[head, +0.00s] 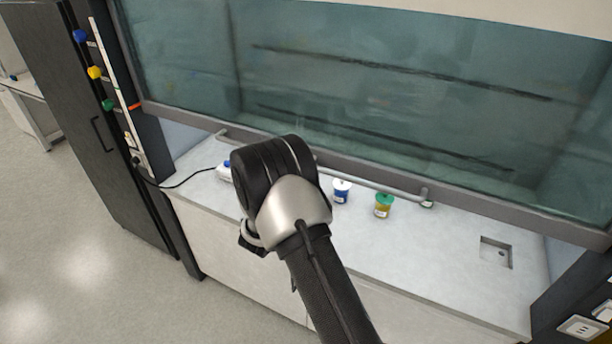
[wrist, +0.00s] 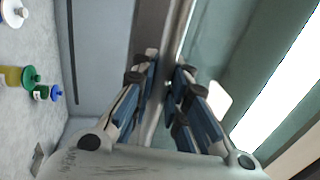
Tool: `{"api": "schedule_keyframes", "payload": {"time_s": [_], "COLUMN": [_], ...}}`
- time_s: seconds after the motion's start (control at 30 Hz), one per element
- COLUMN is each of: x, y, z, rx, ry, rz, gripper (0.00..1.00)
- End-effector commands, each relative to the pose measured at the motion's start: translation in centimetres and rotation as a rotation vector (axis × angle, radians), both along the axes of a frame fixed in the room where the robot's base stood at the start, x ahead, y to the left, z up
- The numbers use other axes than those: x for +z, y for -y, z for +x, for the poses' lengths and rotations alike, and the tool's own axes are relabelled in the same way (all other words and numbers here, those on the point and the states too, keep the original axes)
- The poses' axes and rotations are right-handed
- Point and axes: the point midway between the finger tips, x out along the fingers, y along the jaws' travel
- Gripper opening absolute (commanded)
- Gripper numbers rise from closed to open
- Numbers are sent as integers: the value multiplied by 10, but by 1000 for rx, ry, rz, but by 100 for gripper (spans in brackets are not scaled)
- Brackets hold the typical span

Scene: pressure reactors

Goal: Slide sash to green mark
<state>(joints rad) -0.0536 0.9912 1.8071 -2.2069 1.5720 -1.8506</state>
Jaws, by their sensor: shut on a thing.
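The sash (head: 350,90) is a large tinted glass pane with a grey bottom frame, partly raised above the hood's worktop. A grey bar handle (head: 385,188) runs along its lower edge. In the wrist view my gripper (wrist: 166,78) has a finger on each side of the handle (wrist: 181,35) and is shut on it. In the head view my own wrist hides the fingers and the middle of the handle. An orange pointer (head: 134,107) sits by a pale strip (head: 112,60) on the left post, near the sash's lower edge.
A blue-labelled jar (head: 341,191), a green-lidded jar (head: 383,205) and a white bottle (head: 224,172) stand on the worktop (head: 420,260). A small sink (head: 496,252) is at the right. Blue, yellow and green knobs (head: 94,72) line the left post. A dark cable lies at the left.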

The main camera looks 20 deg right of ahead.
Motion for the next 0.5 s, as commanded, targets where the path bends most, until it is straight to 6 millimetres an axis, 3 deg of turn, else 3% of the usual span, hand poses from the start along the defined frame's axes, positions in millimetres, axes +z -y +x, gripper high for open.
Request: {"api": "schedule_keyframes", "payload": {"time_s": [0.03,0.2,0.5], "x": [23,55,79], "y": [-1,-1,-1], "z": [0,0,0], "rx": [1,2,3], "ry": [6,2,-1], "rz": [2,4,4], "gripper": [0,0,0]}}
